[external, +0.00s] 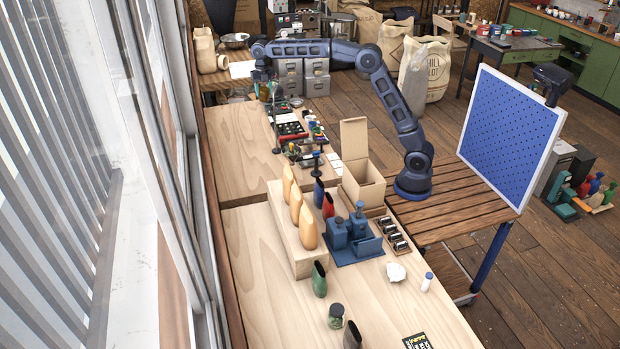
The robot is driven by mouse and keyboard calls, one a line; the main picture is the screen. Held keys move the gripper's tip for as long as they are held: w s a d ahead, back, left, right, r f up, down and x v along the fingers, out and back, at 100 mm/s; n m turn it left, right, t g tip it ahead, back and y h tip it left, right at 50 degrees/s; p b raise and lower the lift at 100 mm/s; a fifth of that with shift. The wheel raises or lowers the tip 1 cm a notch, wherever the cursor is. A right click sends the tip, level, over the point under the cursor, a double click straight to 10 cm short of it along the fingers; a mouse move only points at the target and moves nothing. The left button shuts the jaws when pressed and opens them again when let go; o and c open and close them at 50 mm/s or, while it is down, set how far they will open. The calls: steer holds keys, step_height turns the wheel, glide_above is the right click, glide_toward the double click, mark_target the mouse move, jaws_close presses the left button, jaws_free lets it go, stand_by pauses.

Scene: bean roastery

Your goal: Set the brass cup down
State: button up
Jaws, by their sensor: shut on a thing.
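My arm reaches from the right across the back of the long wooden bench. My gripper (261,88) points down over the bench's far end, at the back left of the external view. It is small and dark here, and its fingers are hard to separate. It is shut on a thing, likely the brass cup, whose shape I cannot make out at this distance. I cannot tell how far it is above the surface.
A thin stand (276,130) rises near my gripper, with a tray of small items (291,130) beside it. The bench's left side (235,165) is clear.

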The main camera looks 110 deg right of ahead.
steer(key=w+a+n, duration=0.2)
steer(key=w+a, duration=0.2)
steer(key=a, duration=1.1)
steer(key=w+a+n, duration=0.2)
steer(key=w+a, duration=0.2)
steer(key=a, duration=1.2)
steer(key=w+a+n, duration=0.2)
steer(key=w+a, duration=0.2)
steer(key=a, duration=1.1)
steer(key=s+a+n, duration=0.2)
steer(key=s+a, duration=0.2)
steer(key=a, duration=1)
steer(key=s+a+n, duration=0.1)
steer(key=s+a, duration=0.2)
steer(key=a, duration=1.2)
steer(key=s+a+n, duration=0.5)
steer(key=s+a, duration=2.5)
steer(key=a, duration=0.3)
steer(key=f, duration=3.8)
steer(key=shift+w, duration=0.25)
steer(key=shift+f, duration=0.1)
steer(key=o, duration=1)
